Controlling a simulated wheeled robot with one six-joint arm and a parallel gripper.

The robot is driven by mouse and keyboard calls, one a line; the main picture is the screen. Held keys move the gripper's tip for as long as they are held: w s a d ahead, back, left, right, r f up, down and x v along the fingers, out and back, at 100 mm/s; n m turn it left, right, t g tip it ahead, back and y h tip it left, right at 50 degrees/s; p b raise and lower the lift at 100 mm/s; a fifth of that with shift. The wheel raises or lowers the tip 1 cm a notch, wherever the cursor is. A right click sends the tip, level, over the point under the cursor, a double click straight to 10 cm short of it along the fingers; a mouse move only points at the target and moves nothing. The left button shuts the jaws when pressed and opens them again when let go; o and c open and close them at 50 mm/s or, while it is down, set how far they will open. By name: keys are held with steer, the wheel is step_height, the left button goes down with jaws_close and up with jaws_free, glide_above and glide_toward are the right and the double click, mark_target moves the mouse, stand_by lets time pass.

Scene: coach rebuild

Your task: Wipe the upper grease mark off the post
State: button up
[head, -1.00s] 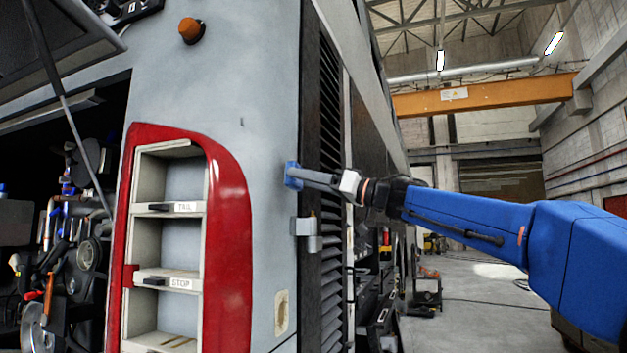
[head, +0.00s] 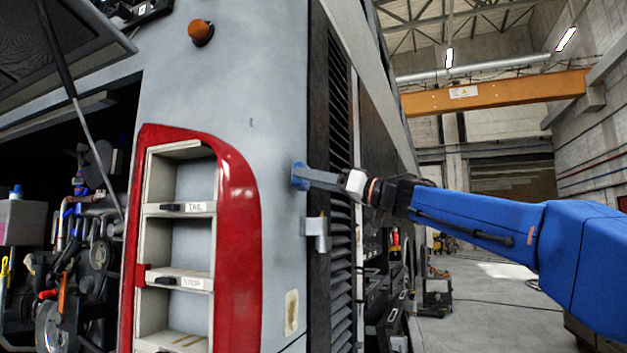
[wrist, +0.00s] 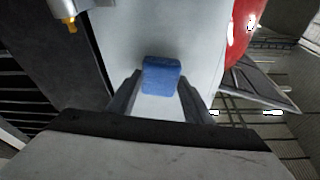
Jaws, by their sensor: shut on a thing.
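The post is the grey corner panel (head: 240,75) of the coach, between the red lamp housing and the black grille. My gripper (head: 307,177) is shut on a blue block (head: 298,176), which looks like a sponge. It holds the block at the post's right edge, above the metal bracket. The block (wrist: 161,76) also shows between the fingers in the wrist view, in front of the pale panel. I cannot tell whether it touches the panel. A small dark mark (head: 251,122) is on the post, up and left of the block. Any mark behind the block is hidden.
The red lamp housing (head: 240,230) stands left of the block. The metal bracket (head: 315,230) sticks out just below the gripper, beside the black grille (head: 340,130). A beige patch (head: 291,312) is low on the post. The floor (head: 490,300) at right has open room.

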mark_target(306, 165)
steer(key=shift+w+a, duration=0.3)
steer(key=shift+a, duration=0.55)
stand_by(0.3)
steer(key=shift+d+r, duration=0.1)
steer(key=shift+r, duration=1.9)
steer(key=shift+f, duration=0.1)
steer(key=shift+w+a+f, duration=0.1)
steer(key=shift+a+f, duration=0.1)
steer(key=shift+f, duration=1.75)
